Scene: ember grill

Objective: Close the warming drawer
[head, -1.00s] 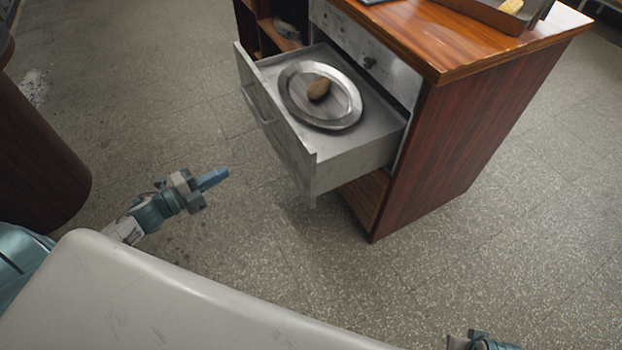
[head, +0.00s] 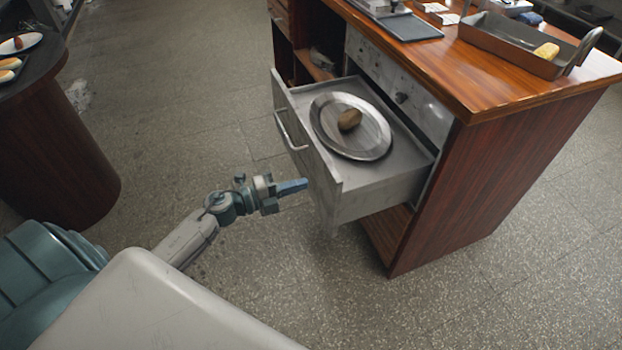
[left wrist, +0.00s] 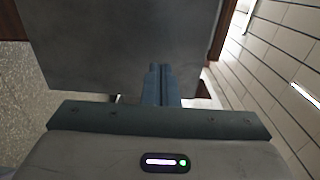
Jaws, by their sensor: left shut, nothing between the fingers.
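The warming drawer (head: 385,190) is grey metal and stands pulled out of the wooden cabinet (head: 480,170) in the head view. A round metal plate (head: 368,146) with a brown, potato-like item (head: 349,119) on it lies inside. The drawer's front has a bar handle (head: 289,131). My left gripper (head: 303,185) is shut and empty, just in front of the drawer front at its near end. In the left wrist view the shut fingers (left wrist: 161,85) point at a grey panel (left wrist: 120,45), likely the drawer front; I cannot tell whether they touch. My right gripper is out of view.
The cabinet top carries a tray (head: 510,45) with a yellow item (head: 547,51) and a dark flat board (head: 412,27). A dark round table (head: 45,150) with plates stands at the left. The floor between is clear.

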